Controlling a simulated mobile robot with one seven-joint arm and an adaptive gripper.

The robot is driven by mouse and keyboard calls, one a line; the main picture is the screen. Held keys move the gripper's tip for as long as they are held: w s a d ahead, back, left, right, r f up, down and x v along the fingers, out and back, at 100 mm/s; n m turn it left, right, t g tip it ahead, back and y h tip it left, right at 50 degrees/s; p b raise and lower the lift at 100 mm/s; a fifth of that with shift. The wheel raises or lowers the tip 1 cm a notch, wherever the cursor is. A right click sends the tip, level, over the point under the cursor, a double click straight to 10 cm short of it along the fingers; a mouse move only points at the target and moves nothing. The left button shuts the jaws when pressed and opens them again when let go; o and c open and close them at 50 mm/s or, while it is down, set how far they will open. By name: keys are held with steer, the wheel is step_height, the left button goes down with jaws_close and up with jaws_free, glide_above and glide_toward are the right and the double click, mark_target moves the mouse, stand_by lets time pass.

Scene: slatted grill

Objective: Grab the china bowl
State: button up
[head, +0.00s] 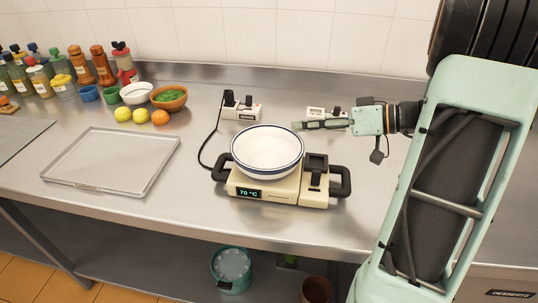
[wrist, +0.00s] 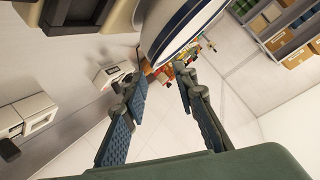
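The china bowl (head: 267,150), white with dark blue bands at the rim, sits upright on a cream hot plate (head: 282,190) with black handles and a display reading 70 °C. My gripper (head: 299,126) is at the bowl's far right rim in the head view, pointing left and roughly level. In the wrist view, the two fingers of my gripper (wrist: 158,80) are spread apart with nothing clasped. The bowl (wrist: 178,32) shows there just beyond the fingertips, partly cut off by the top edge. I cannot tell whether a finger touches the rim.
A metal tray (head: 113,160) lies left on the steel counter. Behind it are a small white bowl (head: 137,92), a bowl of greens (head: 169,99), fruit and several bottles. Two small cream devices (head: 241,108) (head: 326,113) stand at the back. A black cable runs left of the hot plate.

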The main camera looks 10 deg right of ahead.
mark_target(282, 129)
steer(key=x, duration=0.4)
steer(key=p+x, duration=0.1)
steer(key=x, duration=0.1)
steer(key=shift+a+f, duration=0.35)
steer(key=shift+f, duration=0.05)
jaws_close()
